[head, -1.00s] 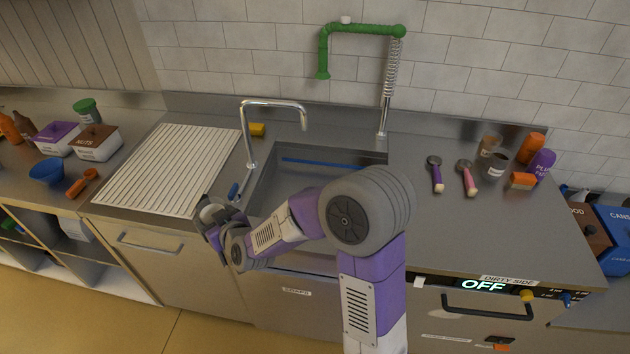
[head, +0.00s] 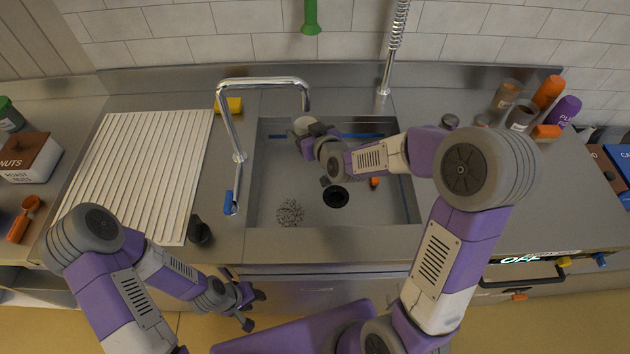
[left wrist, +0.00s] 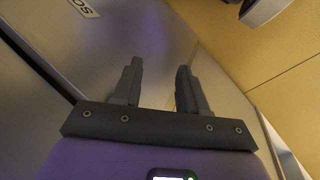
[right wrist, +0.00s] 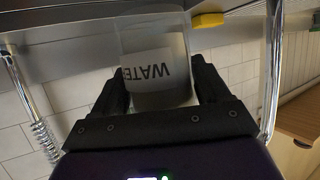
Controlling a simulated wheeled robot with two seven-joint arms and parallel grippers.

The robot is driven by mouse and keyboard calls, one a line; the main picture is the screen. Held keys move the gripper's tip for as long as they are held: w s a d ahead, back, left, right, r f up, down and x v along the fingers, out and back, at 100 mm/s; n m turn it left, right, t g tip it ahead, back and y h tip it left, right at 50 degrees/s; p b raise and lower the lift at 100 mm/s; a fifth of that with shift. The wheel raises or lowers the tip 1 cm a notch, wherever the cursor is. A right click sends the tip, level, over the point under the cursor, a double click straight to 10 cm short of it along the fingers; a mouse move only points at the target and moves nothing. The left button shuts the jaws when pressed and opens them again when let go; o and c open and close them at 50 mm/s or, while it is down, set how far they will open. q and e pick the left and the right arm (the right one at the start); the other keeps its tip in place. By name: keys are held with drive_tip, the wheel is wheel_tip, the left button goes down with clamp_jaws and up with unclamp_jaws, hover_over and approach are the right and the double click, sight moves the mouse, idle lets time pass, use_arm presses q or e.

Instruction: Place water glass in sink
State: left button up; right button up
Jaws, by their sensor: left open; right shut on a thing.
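The water glass (right wrist: 155,70), a clear cup with a "WATER" label, is between the fingers of my right gripper (right wrist: 160,90) in the right wrist view. In the head view my right gripper (head: 312,132) is over the back left part of the sink (head: 385,225), shut on the glass (head: 302,124), whose rim shows below the faucet's spout. The arm partly hides the glass and the basin. My left gripper (head: 250,308) is open and empty in front of the counter's cabinet; its two fingers stand apart in the left wrist view (left wrist: 158,85).
A chrome faucet (head: 228,125) arches over the sink's left side. A steel scrubber (head: 290,212), a dark drain (head: 336,196) and a small orange item (head: 375,183) are in the basin. A yellow sponge (head: 234,104) lies behind the faucet. A ribbed drainboard (head: 150,165) lies left.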

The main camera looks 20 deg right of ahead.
wheel_tip(320, 180, down, 6)
drive_tip(key=n+g+y+b, duration=0.1)
drive_tip(key=n+y+b, duration=0.2)
drive_tip(key=shift+s+a+f+b, duration=0.1)
drive_tip(key=shift+b, duration=0.3)
drive_tip(key=shift+f+n+y, duration=0.3)
drive_tip(key=shift+f+y, duration=0.1)
drive_tip(key=shift+y, duration=0.1)
wheel_tip(320, 180, down, 10)
drive_tip(key=b, duration=0.4)
drive_tip(key=shift+f, duration=0.2)
drive_tip(key=shift+r, duration=0.1)
drive_tip(key=shift+s, duration=0.1)
drive_tip(key=shift+f+b, duration=0.2)
drive_tip(key=shift+b, duration=0.2)
drive_tip(key=o, duration=0.7)
drive_tip(key=shift+f, duration=0.1)
drive_tip(key=o, duration=0.5)
drive_tip(key=shift+c, duration=0.2)
